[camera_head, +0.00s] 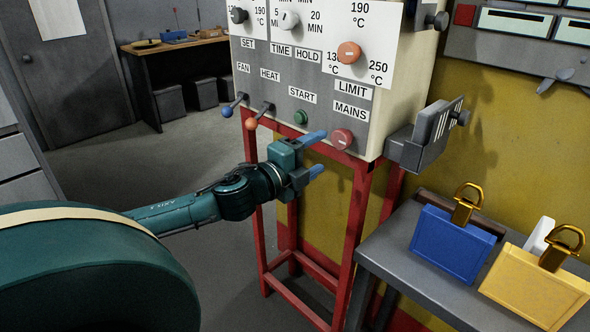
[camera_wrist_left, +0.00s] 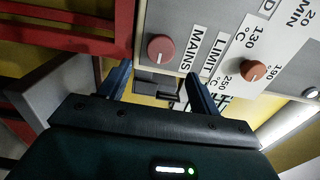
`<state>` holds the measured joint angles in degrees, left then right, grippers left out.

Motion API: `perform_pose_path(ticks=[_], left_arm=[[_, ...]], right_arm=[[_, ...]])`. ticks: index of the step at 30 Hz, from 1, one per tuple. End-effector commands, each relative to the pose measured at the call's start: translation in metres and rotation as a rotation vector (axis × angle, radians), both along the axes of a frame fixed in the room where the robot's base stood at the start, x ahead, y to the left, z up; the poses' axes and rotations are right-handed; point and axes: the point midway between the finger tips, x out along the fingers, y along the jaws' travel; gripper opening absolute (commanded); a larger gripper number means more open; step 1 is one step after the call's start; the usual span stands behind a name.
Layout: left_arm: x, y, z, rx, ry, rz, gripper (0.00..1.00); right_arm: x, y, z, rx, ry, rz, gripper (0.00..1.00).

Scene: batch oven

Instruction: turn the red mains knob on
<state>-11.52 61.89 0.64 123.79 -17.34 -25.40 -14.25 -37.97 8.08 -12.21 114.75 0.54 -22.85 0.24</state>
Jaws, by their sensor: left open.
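The red mains knob (camera_head: 341,138) sits at the lower right of the grey control panel, below the MAINS label. It also shows in the left wrist view (camera_wrist_left: 161,48), beyond the fingertips and toward the left finger in the picture. My left gripper (camera_head: 316,153) is open and empty, with its blue fingers pointing right, just left of the knob and a little below it. The fingers also show in the left wrist view (camera_wrist_left: 158,85), apart from the knob. My right gripper is not in view.
The orange limit knob (camera_head: 349,52) is above the mains knob. The green start button (camera_head: 301,117) and two levers with blue (camera_head: 227,111) and orange (camera_head: 251,124) tips are to the left. A grey box (camera_head: 424,137) juts out at right. Blue (camera_head: 452,245) and yellow (camera_head: 537,285) padlock-like blocks stand on a grey table.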

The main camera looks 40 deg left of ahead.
Motion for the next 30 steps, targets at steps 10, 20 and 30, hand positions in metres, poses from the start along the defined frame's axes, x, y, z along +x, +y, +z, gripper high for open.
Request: perform_pose_path(ticks=[10, 20, 30], left_arm=[[-0.039, 0.002, -0.002, -0.004, 0.003, -0.002, 0.63], [-0.056, 0.004, 0.000, 0.001, 0.000, -0.001, 0.63], [-0.056, 0.004, 0.000, 0.001, 0.000, -0.001, 0.63]], right_arm=[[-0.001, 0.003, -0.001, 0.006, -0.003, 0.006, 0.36], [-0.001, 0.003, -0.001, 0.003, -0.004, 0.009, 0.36], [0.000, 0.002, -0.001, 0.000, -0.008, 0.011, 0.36]])
